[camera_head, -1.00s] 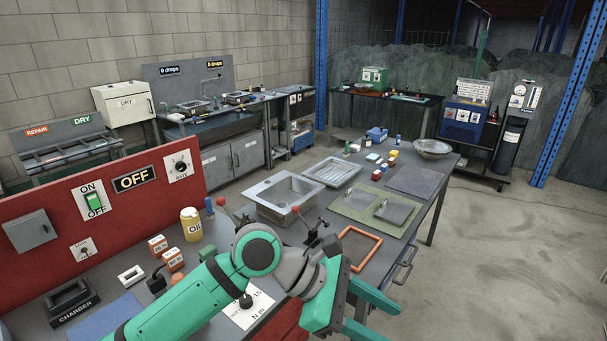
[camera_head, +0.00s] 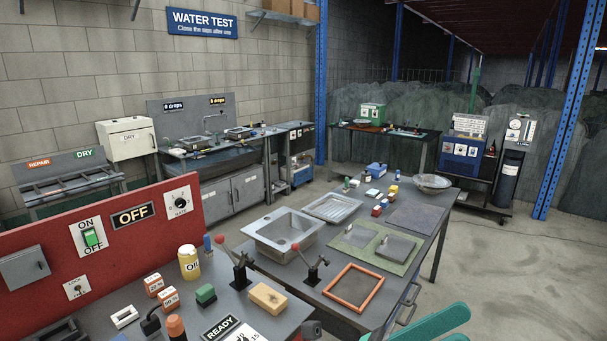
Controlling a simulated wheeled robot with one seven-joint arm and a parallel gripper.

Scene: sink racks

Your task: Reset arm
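My gripper (camera_head: 430,325) shows only in part at the bottom edge, right of centre. Two teal finger-like parts reach in there, beside the workbench's right side and over the floor. A gap shows between them and I see nothing held in it. The rest of my arm is out of the picture.
The workbench (camera_head: 345,232) bears a sink basin (camera_head: 262,238), an orange frame (camera_head: 332,294), red-knobbed levers (camera_head: 238,268), a yellow oil can (camera_head: 189,262) and a tan block (camera_head: 268,297). A red panel (camera_head: 60,232) stands at left. The floor (camera_head: 510,270) at right is clear.

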